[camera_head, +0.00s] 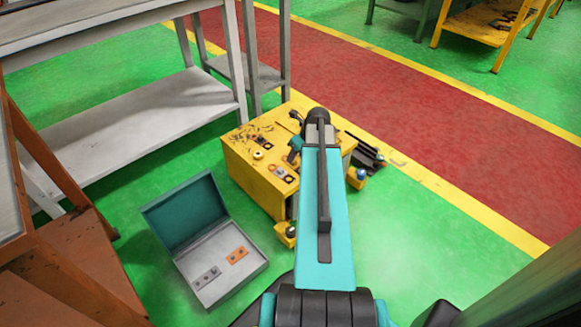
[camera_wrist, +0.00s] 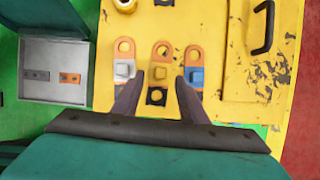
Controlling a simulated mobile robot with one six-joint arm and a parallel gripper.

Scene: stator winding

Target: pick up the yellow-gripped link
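The yellow-gripped link (camera_wrist: 161,70) lies on the yellow cabinet top (camera_wrist: 218,40), between two similar links. It has an orange ring end and a small yellow block. To its left is a link with a white block (camera_wrist: 124,70), to its right one with a blue block (camera_wrist: 195,76). My gripper (camera_wrist: 159,80) is open and empty. Its dark fingertips show on either side of the yellow-gripped link, near its lower part. I cannot tell their height above it. In the head view my arm hides part of the cabinet top (camera_head: 240,150), and the yellow-gripped link cannot be made out.
An open teal-lidded box (camera_head: 222,268) with a grey and an orange plate stands on the green floor, left of the cabinet. A black handle (camera_wrist: 264,28) rises from the cabinet's right side. Grey shelving (camera_head: 130,110) stands behind left.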

